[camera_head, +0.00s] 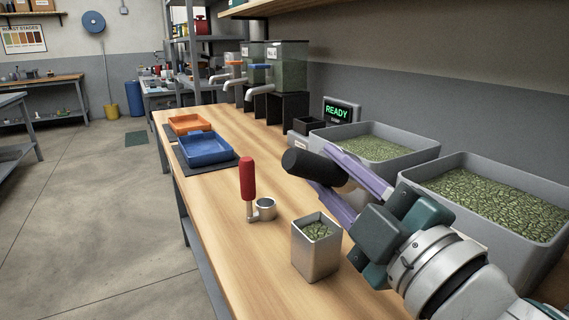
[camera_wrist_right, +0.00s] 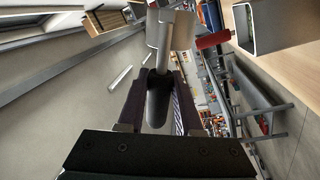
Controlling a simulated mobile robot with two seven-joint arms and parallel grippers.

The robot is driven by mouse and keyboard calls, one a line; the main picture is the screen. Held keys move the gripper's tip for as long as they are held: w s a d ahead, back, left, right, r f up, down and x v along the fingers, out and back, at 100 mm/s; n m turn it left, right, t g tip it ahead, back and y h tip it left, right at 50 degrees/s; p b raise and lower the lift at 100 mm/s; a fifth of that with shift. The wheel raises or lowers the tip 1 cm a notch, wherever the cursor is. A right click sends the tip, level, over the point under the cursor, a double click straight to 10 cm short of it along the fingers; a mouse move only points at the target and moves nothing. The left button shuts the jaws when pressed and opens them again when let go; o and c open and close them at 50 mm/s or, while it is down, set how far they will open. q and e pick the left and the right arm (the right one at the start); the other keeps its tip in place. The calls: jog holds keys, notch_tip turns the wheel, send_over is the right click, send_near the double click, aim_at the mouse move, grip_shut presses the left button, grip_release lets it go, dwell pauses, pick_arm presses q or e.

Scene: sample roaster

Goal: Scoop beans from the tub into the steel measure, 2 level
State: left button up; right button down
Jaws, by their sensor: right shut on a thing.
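My right gripper (camera_head: 329,179) is shut on the black handle (camera_head: 304,164) of a scoop, above the table between the bean tubs and the steel measure. In the right wrist view the black handle (camera_wrist_right: 159,98) lies between the fingers, with a grey metal part (camera_wrist_right: 170,35) beyond it. The inside of the scoop is hidden, so I cannot tell whether it holds beans. The square steel measure (camera_head: 314,261) stands upright with green beans in it. Two grey tubs of green beans, a nearer one (camera_head: 480,231) and a farther one (camera_head: 423,157), stand along the wall.
A small steel cup (camera_head: 265,211) with an upright red handle (camera_head: 247,178) stands left of the measure. A blue tray (camera_head: 207,151) and an orange tray (camera_head: 187,123) lie farther back. A display (camera_head: 341,112) reads READY. Bean dispensers (camera_head: 287,70) stand behind. The table's front left is clear.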

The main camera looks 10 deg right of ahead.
jog(key=d+m+p, duration=0.1)
jog(key=m+p, duration=0.1)
jog(key=m, duration=0.1)
jog(key=w+d+r+m+h+p, duration=0.1)
jog(key=m+p, duration=0.1)
jog(key=m, duration=0.1)
jog(key=d+r+m+h+p, duration=0.1)
jog(key=m+p, duration=0.1)
jog(key=m, duration=0.2)
jog(key=shift+w+d+r+g, duration=0.15)
jog(key=shift+r+g, duration=0.1)
jog(key=shift+g, duration=0.15)
jog(key=m, duration=0.1)
jog(key=m+p, duration=0.1)
jog(key=shift+w+d+f+m, duration=0.15)
jog(key=shift+d+f+m, duration=0.15)
jog(key=shift+d+m, duration=0.1)
jog(key=shift+f, duration=0.1)
